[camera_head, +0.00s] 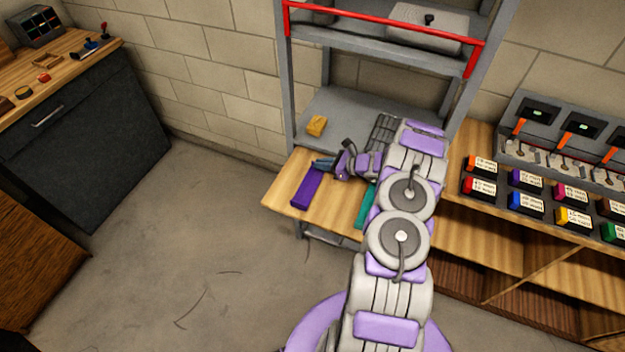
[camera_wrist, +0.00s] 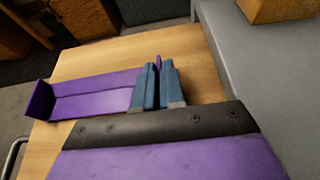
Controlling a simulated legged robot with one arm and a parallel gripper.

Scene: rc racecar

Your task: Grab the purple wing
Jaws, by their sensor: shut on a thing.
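The purple wing (camera_head: 308,187) lies near the left end of the wooden bench, a long flat piece with raised ends. In the wrist view the wing (camera_wrist: 95,93) stretches left across the wood, with one upright end plate at the far left. My gripper (camera_head: 324,164) is at the wing's other end in the head view. In the wrist view the blue fingers of my gripper (camera_wrist: 158,85) are close together, with a thin purple edge showing between them. They are shut on this end of the wing, partly hiding it. The wing looks still at bench level.
A teal piece (camera_head: 364,207) lies on the bench (camera_head: 335,219), partly behind my arm. A yellow block (camera_head: 316,125) sits on the grey shelf (camera_head: 345,117) behind. Labelled coloured boxes (camera_head: 525,204) stand on the right. Open floor lies left.

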